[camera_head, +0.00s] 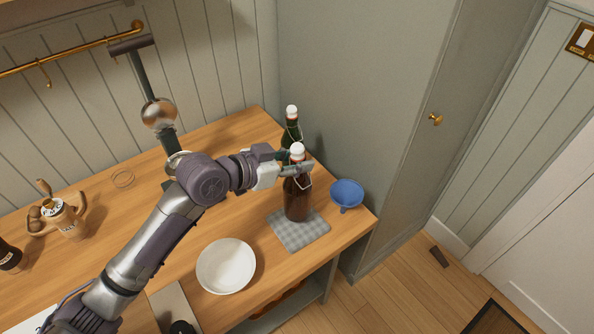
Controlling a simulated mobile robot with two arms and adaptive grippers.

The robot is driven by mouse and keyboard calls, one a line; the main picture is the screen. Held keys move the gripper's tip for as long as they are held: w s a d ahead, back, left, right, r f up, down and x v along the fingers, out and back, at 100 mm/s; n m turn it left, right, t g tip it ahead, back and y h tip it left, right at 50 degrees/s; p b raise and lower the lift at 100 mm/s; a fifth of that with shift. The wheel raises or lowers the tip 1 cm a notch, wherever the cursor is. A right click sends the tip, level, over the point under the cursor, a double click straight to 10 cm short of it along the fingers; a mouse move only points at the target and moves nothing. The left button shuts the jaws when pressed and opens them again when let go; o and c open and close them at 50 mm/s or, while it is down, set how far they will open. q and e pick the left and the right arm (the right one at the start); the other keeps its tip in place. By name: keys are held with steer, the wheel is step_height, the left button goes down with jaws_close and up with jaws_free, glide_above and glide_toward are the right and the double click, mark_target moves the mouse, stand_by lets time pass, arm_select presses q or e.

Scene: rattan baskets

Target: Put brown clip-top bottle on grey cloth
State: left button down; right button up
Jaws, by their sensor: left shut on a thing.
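The brown clip-top bottle (297,200) stands upright over the grey checked cloth (305,236) near the right end of the wooden counter. Its base appears to touch the back part of the cloth. My left gripper (295,170) is shut on the bottle's upper part, below the white stopper. The fingers hide part of the bottle's neck and shoulder. A green clip-top bottle (291,128) stands just behind, partly hidden by the gripper and the brown bottle. My right gripper does not show.
A white bowl (226,266) lies left of the cloth. A tan mug-like jar (66,219) and a dark bottle (9,256) stand far left. A tall grey cabinet (365,100) borders the counter.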

mark_target(297, 188)
arm_select(q)
step_height(297, 188, down, 3)
steer(key=shift+p, duration=0.4)
steer(key=shift+f, duration=0.45)
steer(key=c, duration=0.8)
jaws_free()
steer(key=shift+s+f, duration=0.1)
steer(key=shift+f, duration=0.05)
steer(key=shift+c, duration=0.2)
